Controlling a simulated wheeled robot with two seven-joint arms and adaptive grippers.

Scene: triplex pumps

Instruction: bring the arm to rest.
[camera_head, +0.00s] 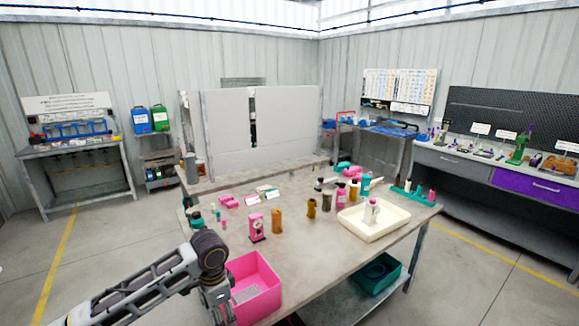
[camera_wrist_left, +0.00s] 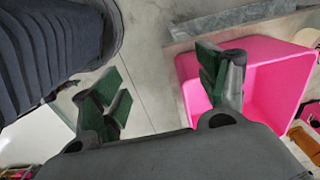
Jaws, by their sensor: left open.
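My left arm comes in from the lower left of the head view. Its gripper (camera_head: 217,300) hangs down at the table's near left side, by the left wall of a pink bin (camera_head: 258,290). In the left wrist view the two green-padded fingers of this gripper (camera_wrist_left: 163,90) stand wide apart with nothing between them. Grey floor shows between the fingers. The pink bin (camera_wrist_left: 275,85) lies behind and beside the right finger; I cannot tell whether they touch. My right gripper is in neither view.
The workbench (camera_head: 330,235) holds several bottles and pink parts. A cream tray (camera_head: 372,229) with a white bottle (camera_head: 371,212) stands on its right. A teal bin (camera_head: 376,272) is on the lower shelf. Floor left of the bench is clear.

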